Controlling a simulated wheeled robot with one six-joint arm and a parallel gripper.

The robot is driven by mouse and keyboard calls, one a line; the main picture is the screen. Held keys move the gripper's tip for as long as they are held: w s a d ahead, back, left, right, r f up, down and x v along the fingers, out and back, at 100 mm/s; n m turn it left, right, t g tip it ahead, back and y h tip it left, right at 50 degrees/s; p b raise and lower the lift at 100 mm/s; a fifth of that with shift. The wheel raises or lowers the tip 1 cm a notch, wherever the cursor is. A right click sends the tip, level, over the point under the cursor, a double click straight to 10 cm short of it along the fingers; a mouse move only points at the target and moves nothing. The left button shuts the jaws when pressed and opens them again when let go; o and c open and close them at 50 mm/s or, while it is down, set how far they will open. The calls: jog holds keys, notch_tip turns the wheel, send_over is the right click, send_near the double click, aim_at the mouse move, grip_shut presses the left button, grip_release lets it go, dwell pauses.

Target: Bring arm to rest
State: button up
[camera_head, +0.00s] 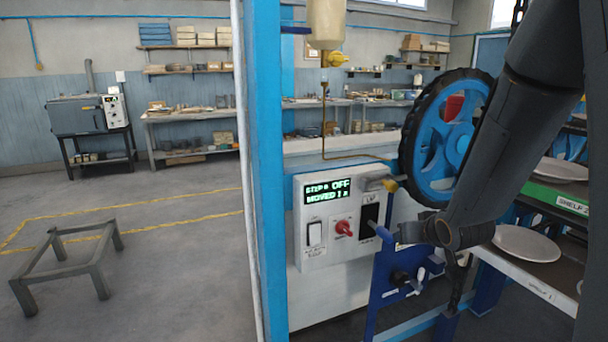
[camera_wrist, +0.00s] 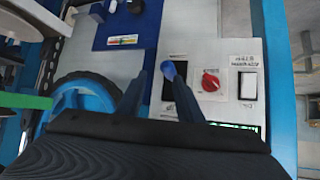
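My arm comes down from the upper right in the head view. My gripper (camera_head: 380,232) is in front of the control panel (camera_head: 317,259), by the black slot (camera_head: 368,212); its fingers are partly hidden there. In the wrist view my gripper (camera_wrist: 157,70) has its two fingers apart, with the black slot (camera_wrist: 173,80) behind the gap. A blue knob (camera_wrist: 168,70) shows by the tip of the right finger; I cannot tell whether they touch. The red rotary switch (camera_wrist: 210,81) and white rocker switch (camera_wrist: 248,86) are to the right. No held object shows.
A blue-spoked wheel (camera_head: 428,165) stands close behind my arm. Shelves with plates (camera_head: 526,243) are at the right. A blue post (camera_head: 264,200) borders the panel's left. A low metal stand (camera_head: 73,240) is on the open floor at left. The display (camera_head: 328,192) reads partly "OFF".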

jog(key=s+a+f+g, duration=0.1)
jog(key=s+a+g, duration=0.1)
jog(key=s, duration=0.6)
jog(key=s+a+f+g, duration=0.1)
jog(key=s+a+g, duration=0.2)
jog(key=s, duration=0.5)
jog(key=s+a+f+g, duration=0.2)
jog(key=s+a+g, duration=0.1)
jog(key=s, duration=0.6)
jog(key=shift+g, duration=0.8)
jog(key=shift+a+f, duration=0.1)
